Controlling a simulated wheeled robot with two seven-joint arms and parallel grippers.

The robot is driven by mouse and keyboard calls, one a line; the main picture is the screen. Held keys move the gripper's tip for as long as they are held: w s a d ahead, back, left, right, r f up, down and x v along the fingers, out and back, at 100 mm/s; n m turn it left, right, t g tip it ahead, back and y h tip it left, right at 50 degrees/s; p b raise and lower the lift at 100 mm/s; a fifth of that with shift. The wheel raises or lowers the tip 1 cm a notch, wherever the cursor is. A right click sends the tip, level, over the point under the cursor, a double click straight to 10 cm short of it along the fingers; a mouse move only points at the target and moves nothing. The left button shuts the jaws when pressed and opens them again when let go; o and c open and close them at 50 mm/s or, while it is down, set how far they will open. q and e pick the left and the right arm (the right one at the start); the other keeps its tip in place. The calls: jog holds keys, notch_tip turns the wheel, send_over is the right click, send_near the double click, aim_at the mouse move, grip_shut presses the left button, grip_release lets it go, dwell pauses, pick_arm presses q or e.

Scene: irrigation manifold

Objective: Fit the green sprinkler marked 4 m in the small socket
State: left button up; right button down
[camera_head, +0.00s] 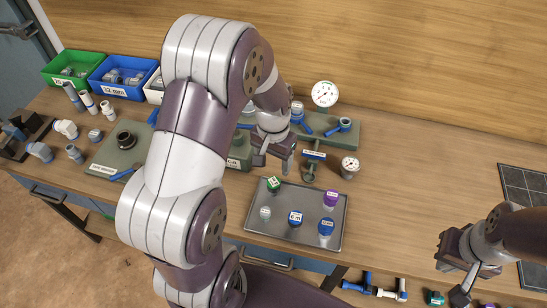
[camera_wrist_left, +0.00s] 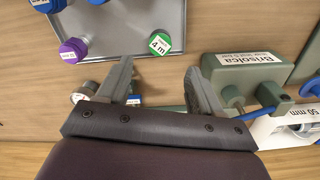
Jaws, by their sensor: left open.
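The green sprinkler marked 4 m (camera_head: 273,184) stands at the back left of a grey tray (camera_head: 268,237). My left gripper (camera_head: 278,156) is open above the table behind the tray. Its two fingers (camera_wrist_left: 160,82) are apart with nothing between them, and the sprinkler is outside them. My right gripper (camera_head: 462,277) is at the lower right, away from the tray; its jaw opening is unclear. I cannot tell which fitting holds the small socket.
The tray also holds a purple sprinkler (camera_head: 330,198), blue ones (camera_head: 326,227) and a grey one (camera_head: 265,213). Green manifold blocks (camera_head: 342,133), valves and gauges (camera_head: 325,93) stand behind. Bins (camera_head: 123,77) are at the back left. The table right of the tray is clear.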

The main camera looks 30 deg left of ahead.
pick_arm(q)
jog(key=s+d+r+t, duration=0.1)
jog(key=s+d+r, duration=0.3)
jog(key=s, duration=0.4)
jog(key=shift+s+d+r, duration=0.4)
jog(key=shift+d, duration=0.25)
jog(key=shift+s, duration=0.1)
